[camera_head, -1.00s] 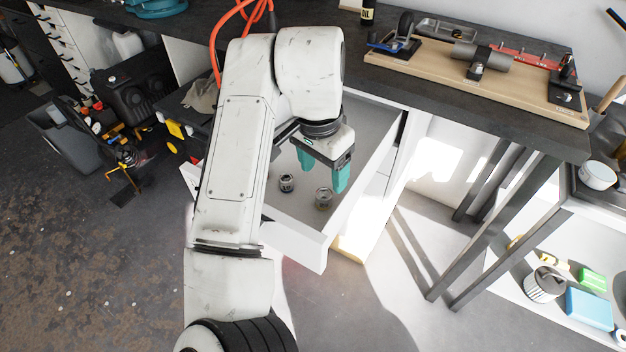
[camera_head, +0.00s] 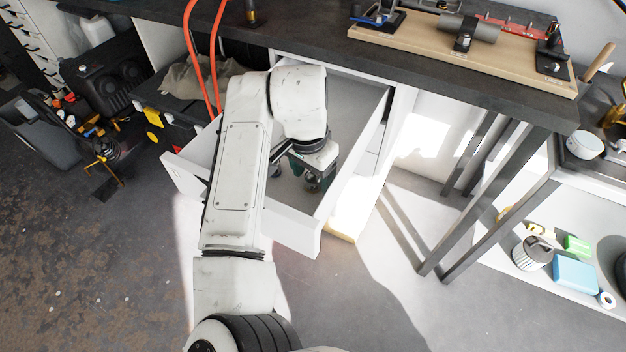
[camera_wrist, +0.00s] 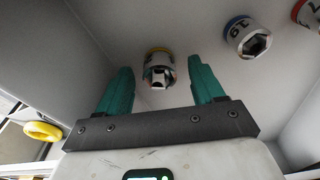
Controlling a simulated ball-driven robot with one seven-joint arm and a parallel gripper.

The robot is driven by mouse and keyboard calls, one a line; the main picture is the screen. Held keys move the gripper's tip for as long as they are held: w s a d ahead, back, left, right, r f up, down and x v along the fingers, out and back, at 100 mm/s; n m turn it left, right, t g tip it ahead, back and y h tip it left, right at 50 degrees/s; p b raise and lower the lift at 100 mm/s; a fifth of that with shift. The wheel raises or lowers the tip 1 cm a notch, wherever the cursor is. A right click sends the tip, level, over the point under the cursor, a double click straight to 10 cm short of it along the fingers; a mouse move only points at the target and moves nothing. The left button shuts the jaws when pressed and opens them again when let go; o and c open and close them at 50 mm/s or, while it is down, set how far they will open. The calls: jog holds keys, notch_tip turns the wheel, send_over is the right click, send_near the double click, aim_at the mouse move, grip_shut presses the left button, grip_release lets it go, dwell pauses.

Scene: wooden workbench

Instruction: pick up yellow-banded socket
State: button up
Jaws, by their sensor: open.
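The yellow-banded socket (camera_wrist: 159,68) stands on the drawer floor in the wrist view, with its yellow band at the far rim and its opening toward the camera. My gripper (camera_wrist: 162,78) is open, with one teal finger on each side of the socket and a gap on both sides. In the head view my gripper (camera_head: 315,182) is low inside the open white drawer (camera_head: 290,232). There the fingers and wrist hide much of the socket, and its band colour cannot be made out.
A blue-banded socket (camera_wrist: 246,37) lies right of the right finger, and a red-banded one (camera_wrist: 307,13) is at the upper right corner. The drawer walls close in around my gripper. The dark workbench (camera_head: 420,62) overhangs behind.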

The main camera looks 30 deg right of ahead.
jog(key=shift+f, duration=0.45)
jog(key=c, duration=1.2)
